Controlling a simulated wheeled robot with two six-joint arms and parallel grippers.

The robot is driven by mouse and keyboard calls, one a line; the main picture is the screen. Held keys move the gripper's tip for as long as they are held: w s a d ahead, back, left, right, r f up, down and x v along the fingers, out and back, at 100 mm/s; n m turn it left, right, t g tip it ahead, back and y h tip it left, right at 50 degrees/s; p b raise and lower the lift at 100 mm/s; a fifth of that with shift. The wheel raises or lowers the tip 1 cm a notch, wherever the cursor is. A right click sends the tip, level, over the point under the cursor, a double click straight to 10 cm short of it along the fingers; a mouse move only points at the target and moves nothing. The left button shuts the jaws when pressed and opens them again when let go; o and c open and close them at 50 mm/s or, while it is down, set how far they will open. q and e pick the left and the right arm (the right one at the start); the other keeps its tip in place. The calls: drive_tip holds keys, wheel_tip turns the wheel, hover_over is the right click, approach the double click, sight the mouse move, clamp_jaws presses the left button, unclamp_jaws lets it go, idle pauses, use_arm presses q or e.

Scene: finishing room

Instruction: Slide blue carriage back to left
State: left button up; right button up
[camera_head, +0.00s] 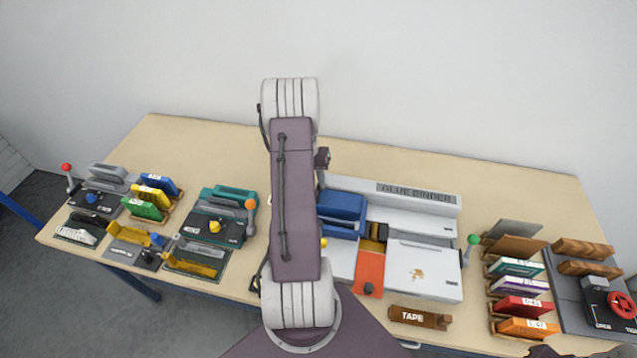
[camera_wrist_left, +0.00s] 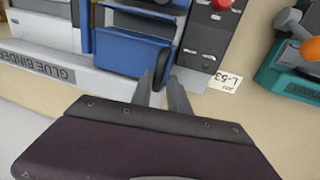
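The blue carriage (camera_head: 342,212) sits toward the left part of the white glue binder (camera_head: 425,279), partly hidden by my left arm in the head view. In the left wrist view the carriage (camera_wrist_left: 125,62) is close beside the binder's dark button panel (camera_wrist_left: 207,40). My left gripper (camera_wrist_left: 165,85) is at the carriage's edge on the panel side. Its grey fingers are close together, with a black upright handle-like part (camera_wrist_left: 162,66) at their tips. Whether they grip it is unclear. In the head view the left gripper is hidden under the arm. My right gripper is not in view.
A teal device (camera_head: 228,205) with an orange knob stands left of the binder. A green-knobbed lever (camera_head: 473,240) is at the binder's right. Colored card racks (camera_head: 520,285), a brown tape block (camera_head: 420,317) and other devices fill the table. Bare table lies behind the binder.

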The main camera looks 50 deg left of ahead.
use_arm(q)
drive_tip(key=shift+o, duration=0.9)
drive_tip(key=shift+s+a, duration=0.15)
drive_tip(key=shift+s, duration=0.05)
wheel_tip(320, 180, up, 9)
drive_tip(key=s+a+b, duration=0.1)
drive_tip(key=shift+a, duration=0.2)
drive_tip(key=shift+f, duration=0.1)
